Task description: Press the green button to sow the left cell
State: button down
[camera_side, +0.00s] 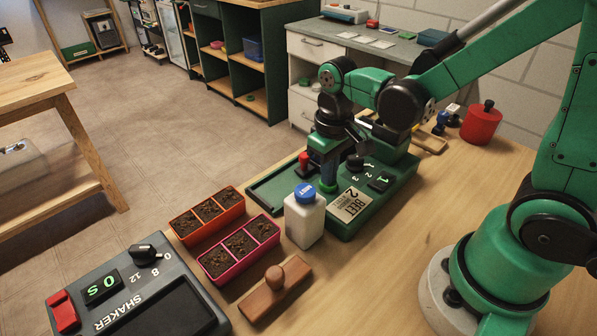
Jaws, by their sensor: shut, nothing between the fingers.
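My gripper (327,180) is shut and points straight down over the green sowing machine (385,208). Its tip is at the green button (327,188), touching it or just above; I cannot tell which. A red button or lever (304,161) stands just left of the gripper on the same machine. The machine carries a label reading BEET 2 (352,204), a black knob with numbers and a small display reading 1 (381,182). An orange tray (190,239) and a pink tray (222,281), each with three soil-filled cells, stand to the left, apart from the machine.
A white bottle with a blue cap (304,222) stands close in front of the machine. A wooden tamper (275,296) lies by the pink tray. The grey shaker (140,300) is at the front left. A red canister (481,124) stands at the back right. Bare tabletop lies right of the machine.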

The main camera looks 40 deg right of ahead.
aim_at(333, 191)
jog(key=shift+r, duration=3.75)
jog(key=t, duration=0.2)
jog(key=s+t, duration=0.1)
jog(key=t, duration=0.1)
jog(key=r+t, duration=0.1)
jog(key=t, duration=0.2)
jog(key=shift+s+a, duration=0.15)
jog(key=shift+s, duration=0.1)
